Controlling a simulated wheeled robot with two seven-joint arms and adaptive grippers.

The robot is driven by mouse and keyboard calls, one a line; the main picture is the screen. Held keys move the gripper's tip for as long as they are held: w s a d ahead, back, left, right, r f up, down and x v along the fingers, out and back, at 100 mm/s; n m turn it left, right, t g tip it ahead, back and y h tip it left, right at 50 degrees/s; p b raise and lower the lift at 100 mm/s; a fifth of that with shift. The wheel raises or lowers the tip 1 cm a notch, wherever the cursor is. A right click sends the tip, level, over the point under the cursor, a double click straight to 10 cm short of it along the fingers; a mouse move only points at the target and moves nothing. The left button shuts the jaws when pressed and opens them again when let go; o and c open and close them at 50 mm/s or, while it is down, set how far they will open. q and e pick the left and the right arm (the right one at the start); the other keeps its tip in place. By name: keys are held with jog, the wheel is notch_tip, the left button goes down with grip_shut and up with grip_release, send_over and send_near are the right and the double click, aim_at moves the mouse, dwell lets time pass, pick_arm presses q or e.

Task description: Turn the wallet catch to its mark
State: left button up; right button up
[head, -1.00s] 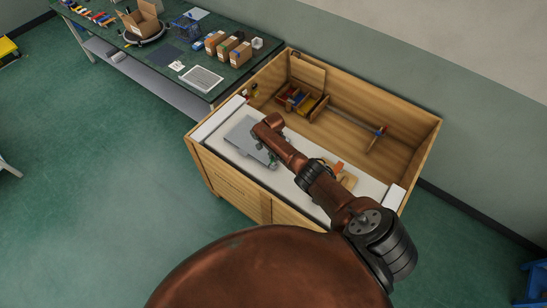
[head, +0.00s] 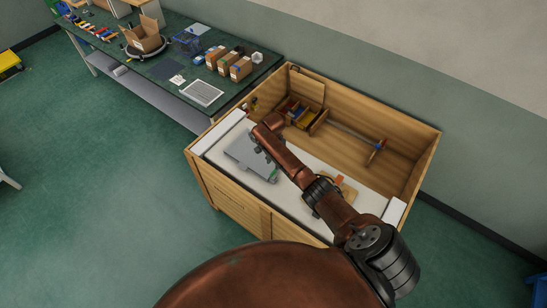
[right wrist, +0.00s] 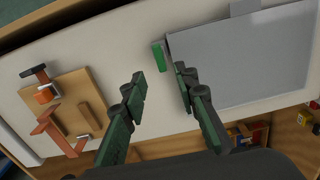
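The wallet is a flat grey panel (head: 243,150) lying on the white surface inside a wooden bench box; it also shows in the right wrist view (right wrist: 240,65). A green piece (right wrist: 158,56), which looks like the catch, sits at the wallet's near corner; a green spot (head: 274,178) shows at its edge in the head view. My right gripper (right wrist: 161,94) is open and empty, its dark green fingers apart, with the green piece beyond the gap between their tips. In the head view my right arm hides part of the wallet. No mark can be made out. My left gripper is not in view.
A wooden board (right wrist: 88,88) with orange clamp-like parts lies on the white surface. Wooden walls (head: 370,120) enclose the box, with small compartments (head: 303,113) at its back. A green table (head: 160,70) with cartons stands behind at left.

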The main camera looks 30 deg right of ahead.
jog(key=shift+r, duration=2.1)
jog(key=shift+s+f, duration=0.1)
